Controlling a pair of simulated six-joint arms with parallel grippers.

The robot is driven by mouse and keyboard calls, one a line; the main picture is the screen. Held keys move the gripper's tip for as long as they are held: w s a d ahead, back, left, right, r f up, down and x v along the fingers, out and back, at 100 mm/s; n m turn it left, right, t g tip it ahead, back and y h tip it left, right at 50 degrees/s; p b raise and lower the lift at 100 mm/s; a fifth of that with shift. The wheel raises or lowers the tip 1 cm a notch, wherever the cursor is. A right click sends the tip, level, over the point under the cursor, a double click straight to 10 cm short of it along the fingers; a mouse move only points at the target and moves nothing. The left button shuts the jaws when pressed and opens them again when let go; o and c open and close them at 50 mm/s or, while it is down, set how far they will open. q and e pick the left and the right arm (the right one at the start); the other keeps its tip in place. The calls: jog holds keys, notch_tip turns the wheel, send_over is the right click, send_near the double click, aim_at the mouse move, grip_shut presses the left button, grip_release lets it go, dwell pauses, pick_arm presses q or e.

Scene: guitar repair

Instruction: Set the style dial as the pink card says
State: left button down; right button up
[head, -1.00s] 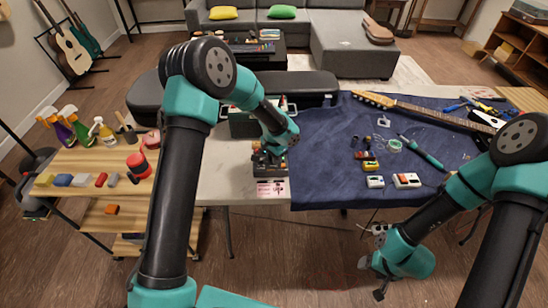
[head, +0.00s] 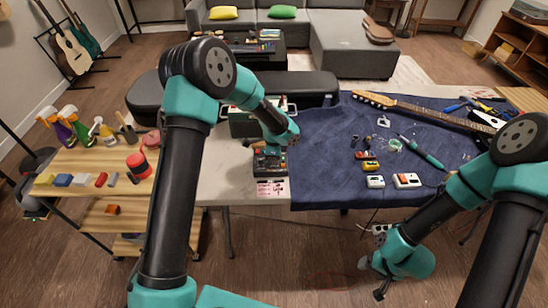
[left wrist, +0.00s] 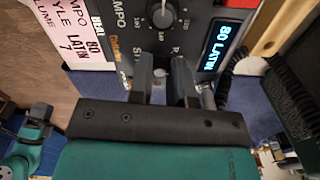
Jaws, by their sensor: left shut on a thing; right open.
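The pink card (head: 272,189) lies at the near edge of the pale table, in front of the dark rhythm box (head: 270,163). In the left wrist view the card (left wrist: 75,35) reads 80, LATIN and 7, its left side cut off. The box's lit display (left wrist: 222,42) reads 80 LATIN. One dial (left wrist: 163,14) shows uncovered at the top. My left gripper (head: 268,148) is over the box; in the wrist view its fingers (left wrist: 164,75) are closed around a knob whose label is partly hidden, beginning "ST". My right gripper (head: 371,279) is open and empty, below the table's front edge.
A blue cloth (head: 330,165) to the right carries several small pedals, a soldering iron (head: 425,152) and a guitar (head: 430,112). A green case (head: 247,122) stands behind the box. A wooden cart (head: 85,172) with bottles is at the left.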

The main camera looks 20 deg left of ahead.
pick_arm(q)
jog(key=shift+m, duration=0.6)
jog(key=c, duration=1.3)
grip_release()
jog(key=shift+c, duration=0.2)
jog(key=shift+r, duration=0.15)
notch_tip(320, 180, up, 17)
